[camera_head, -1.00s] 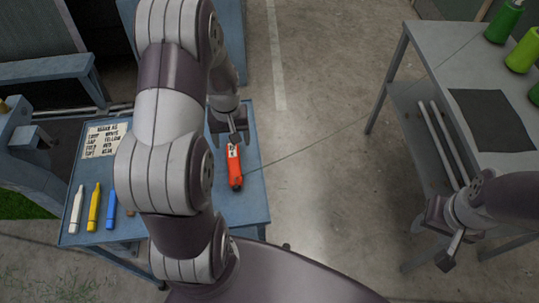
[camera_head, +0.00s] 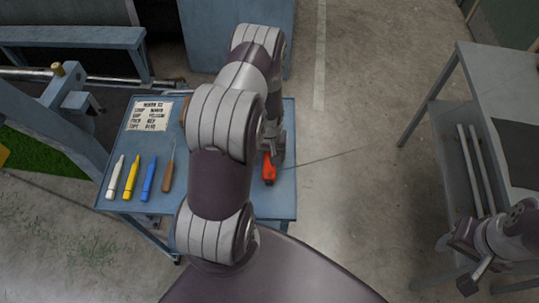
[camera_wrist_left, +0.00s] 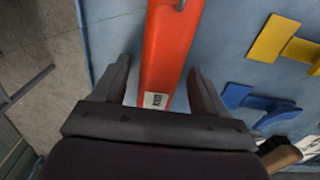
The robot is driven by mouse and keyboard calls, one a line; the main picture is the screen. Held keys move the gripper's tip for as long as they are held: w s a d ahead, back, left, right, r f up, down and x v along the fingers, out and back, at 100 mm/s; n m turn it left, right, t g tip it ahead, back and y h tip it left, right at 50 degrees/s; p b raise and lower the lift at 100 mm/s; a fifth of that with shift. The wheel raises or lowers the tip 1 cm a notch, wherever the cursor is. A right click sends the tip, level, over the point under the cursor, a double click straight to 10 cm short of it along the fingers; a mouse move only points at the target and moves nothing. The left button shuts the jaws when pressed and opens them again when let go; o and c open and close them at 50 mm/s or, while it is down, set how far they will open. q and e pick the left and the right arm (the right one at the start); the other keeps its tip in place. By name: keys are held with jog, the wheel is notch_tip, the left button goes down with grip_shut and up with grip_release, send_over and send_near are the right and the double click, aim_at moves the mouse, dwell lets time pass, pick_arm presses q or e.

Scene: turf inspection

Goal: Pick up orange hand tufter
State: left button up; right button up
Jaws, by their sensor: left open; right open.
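The orange hand tufter (camera_head: 268,170) lies on the right part of the blue table (camera_head: 282,207), partly hidden by my left arm in the head view. In the left wrist view the orange tufter (camera_wrist_left: 168,50) runs between the two fingers of my left gripper (camera_wrist_left: 160,78), with a small white label near the palm. The left gripper is open, one finger on each side, with a gap to the tufter on both sides. My right gripper (camera_head: 462,262) is open and empty at the lower right, by the grey table.
White (camera_head: 115,180), yellow (camera_head: 131,180) and blue (camera_head: 149,182) markers and a wooden-handled tool (camera_head: 168,177) lie left on the blue table, below a written card (camera_head: 150,115). A grey table (camera_head: 480,95) with a shelf stands right. Bare floor lies between.

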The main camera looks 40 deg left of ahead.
pick_arm(q)
jog(key=shift+d, duration=0.15)
jog(key=c, duration=0.9)
grip_shut()
jog(key=shift+r, duration=0.1)
